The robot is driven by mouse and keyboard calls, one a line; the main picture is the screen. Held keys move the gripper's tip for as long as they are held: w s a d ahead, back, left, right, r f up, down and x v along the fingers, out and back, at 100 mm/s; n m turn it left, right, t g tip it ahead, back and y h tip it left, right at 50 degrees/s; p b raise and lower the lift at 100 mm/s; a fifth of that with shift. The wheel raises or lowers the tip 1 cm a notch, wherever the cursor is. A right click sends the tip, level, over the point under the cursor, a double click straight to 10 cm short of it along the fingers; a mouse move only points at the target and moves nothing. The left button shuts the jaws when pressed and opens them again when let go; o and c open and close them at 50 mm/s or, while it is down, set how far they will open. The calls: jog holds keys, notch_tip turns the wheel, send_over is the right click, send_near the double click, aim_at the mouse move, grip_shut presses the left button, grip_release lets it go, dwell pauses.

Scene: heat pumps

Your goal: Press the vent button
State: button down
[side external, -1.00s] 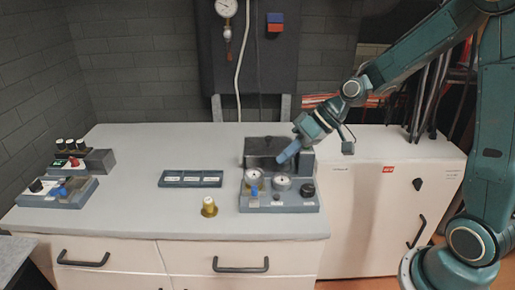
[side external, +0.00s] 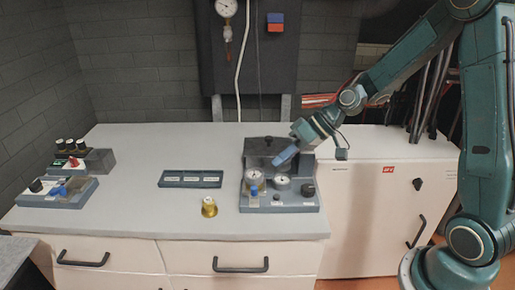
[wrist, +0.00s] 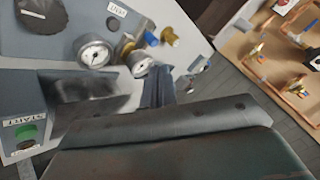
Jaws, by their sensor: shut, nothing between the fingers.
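The vent button is a small dark round button (wrist: 113,24) beside a white label that seems to read VENT, on the blue-grey panel at the top of the wrist view. In the side view it is probably the small dark spot (side external: 277,197) on the front of the gauge unit (side external: 295,207); it is too small to be sure. My gripper (side external: 279,161) is shut and empty, above the rear of the unit behind the gauges. Its blue-grey fingers (wrist: 158,90) show in the wrist view, apart from the button.
Two round gauges (wrist: 95,52) and a blue-handled valve (side external: 254,190) stand on the unit. A black knob (side external: 307,190) is at its right. A green START button (wrist: 26,131) shows in the wrist view. A brass fitting (side external: 209,207) and labelled tray (side external: 190,179) lie left.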

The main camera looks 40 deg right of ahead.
jog(key=shift+f, duration=4.1)
jog(key=shift+f, duration=0.15)
jog(key=shift+f, duration=0.3)
jog(key=shift+f, duration=0.3)
jog(key=shift+r, duration=0.75)
jog(key=shift+r, duration=0.1)
jog(key=shift+r, duration=2.4)
